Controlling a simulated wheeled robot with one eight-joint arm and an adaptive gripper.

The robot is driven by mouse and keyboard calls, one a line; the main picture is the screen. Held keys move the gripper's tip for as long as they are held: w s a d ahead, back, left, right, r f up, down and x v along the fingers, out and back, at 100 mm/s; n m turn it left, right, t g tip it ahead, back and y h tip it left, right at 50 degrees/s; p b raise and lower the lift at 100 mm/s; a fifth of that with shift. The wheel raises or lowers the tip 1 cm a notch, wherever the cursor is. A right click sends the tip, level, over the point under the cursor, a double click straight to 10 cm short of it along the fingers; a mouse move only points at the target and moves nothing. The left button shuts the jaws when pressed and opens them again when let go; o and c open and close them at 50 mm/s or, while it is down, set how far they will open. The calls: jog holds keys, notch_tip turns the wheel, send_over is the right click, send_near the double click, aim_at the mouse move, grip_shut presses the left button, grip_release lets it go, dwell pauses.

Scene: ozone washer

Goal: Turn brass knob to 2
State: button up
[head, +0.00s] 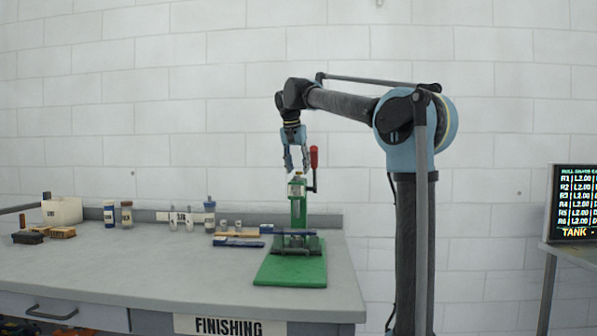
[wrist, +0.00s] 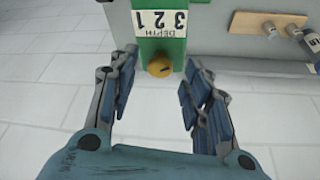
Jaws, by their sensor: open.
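The brass knob (wrist: 159,65) shows in the wrist view at the end of a green machine body, beside a white label (wrist: 160,21) reading DEPTH with 1, 2 and 3, seen upside down. A small dark mark shows on the knob; I cannot tell which number it points to. My gripper (wrist: 160,84) is open, its two blue-padded fingers apart on either side of the knob, with no clear contact. In the head view my gripper (head: 296,160) points down just above the top of the green machine (head: 298,212).
A red-handled lever (head: 314,158) stands close to the right of my gripper. The machine stands on a green base (head: 291,272) near the right end of the grey bench (head: 180,275). Bottles, brushes and a white box (head: 62,211) lie left. A screen (head: 573,203) stands far right.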

jog(key=shift+w+f, duration=0.15)
jog(key=shift+f, duration=0.3)
grip_shut()
jog(key=shift+d+n, duration=0.1)
jog(key=shift+n, duration=0.3)
jog(key=n, duration=0.1)
jog(key=n+y, duration=0.1)
jog(key=n, duration=0.1)
jog(key=n+y, duration=0.1)
jog(key=n, duration=0.1)
jog(key=shift+d, duration=0.25)
jog(key=n+y, duration=0.1)
jog(key=n, duration=0.2)
jog(key=n+y, duration=0.1)
jog(key=n, duration=0.2)
jog(key=shift+w+d+g, duration=0.15)
jog(key=shift+g, duration=0.25)
